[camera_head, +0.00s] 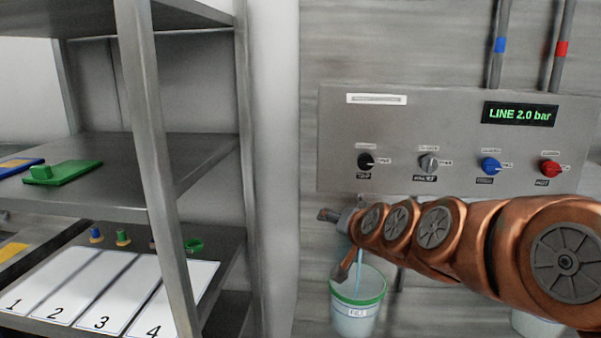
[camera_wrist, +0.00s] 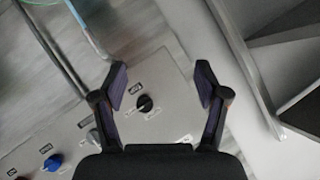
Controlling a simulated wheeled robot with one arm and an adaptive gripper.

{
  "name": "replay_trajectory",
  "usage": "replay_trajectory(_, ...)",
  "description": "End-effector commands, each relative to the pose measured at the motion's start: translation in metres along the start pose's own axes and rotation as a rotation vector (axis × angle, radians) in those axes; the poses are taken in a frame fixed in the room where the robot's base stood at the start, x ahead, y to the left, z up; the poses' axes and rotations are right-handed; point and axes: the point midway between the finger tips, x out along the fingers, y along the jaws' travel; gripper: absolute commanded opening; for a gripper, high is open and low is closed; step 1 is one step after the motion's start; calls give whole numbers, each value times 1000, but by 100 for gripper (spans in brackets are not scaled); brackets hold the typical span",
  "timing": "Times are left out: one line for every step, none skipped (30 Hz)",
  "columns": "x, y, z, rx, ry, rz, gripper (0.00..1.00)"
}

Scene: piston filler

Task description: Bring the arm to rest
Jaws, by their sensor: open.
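My copper arm reaches in from the right in the head view, across the front of the panel's lower edge. My gripper (camera_wrist: 162,85) is open and empty in the wrist view, its two dark fingers spread apart. Between the fingers, behind them, the grey control panel (camera_head: 335,120) shows with its black knob (camera_wrist: 144,103). That black knob also shows in the head view (camera_head: 366,161), above my gripper. The gripper's fingers are small and partly unclear in the head view, close to the bucket.
A bucket (camera_head: 355,318) with a green rim stands below my gripper. The panel also carries a grey knob (camera_head: 429,163), a blue knob (camera_head: 490,166), a red knob (camera_head: 549,168) and a pressure display (camera_head: 520,114). A metal shelf (camera_head: 150,150) stands at left.

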Motion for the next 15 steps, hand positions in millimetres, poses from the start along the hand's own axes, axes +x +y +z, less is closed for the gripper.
replay_trajectory(-15, -1, 13, -33, -66, 13, 73)
replay_trajectory(-23, 1, 24, -52, -109, 23, 73)
replay_trajectory(-33, 6, 40, -76, -171, 38, 73)
replay_trajectory(-41, 10, 52, -94, -218, 51, 73)
replay_trajectory(-50, 14, 63, -111, -262, 64, 73)
replay_trajectory(-63, 20, 78, -135, -322, 83, 73)
replay_trajectory(-73, 24, 88, -151, -363, 98, 73)
replay_trajectory(-84, 30, 98, -167, -409, 115, 73)
replay_trajectory(-98, 38, 112, -185, -469, 139, 73)
replay_trajectory(-110, 44, 122, -198, -514, 157, 73)
replay_trajectory(-122, 50, 133, -210, -561, 177, 73)
replay_trajectory(-140, 59, 145, -226, -619, 204, 73)
replay_trajectory(-154, 66, 154, -235, -665, 226, 73)
replay_trajectory(-167, 73, 161, -244, -707, 248, 73)
replay_trajectory(-186, 82, 172, -254, -766, 279, 73)
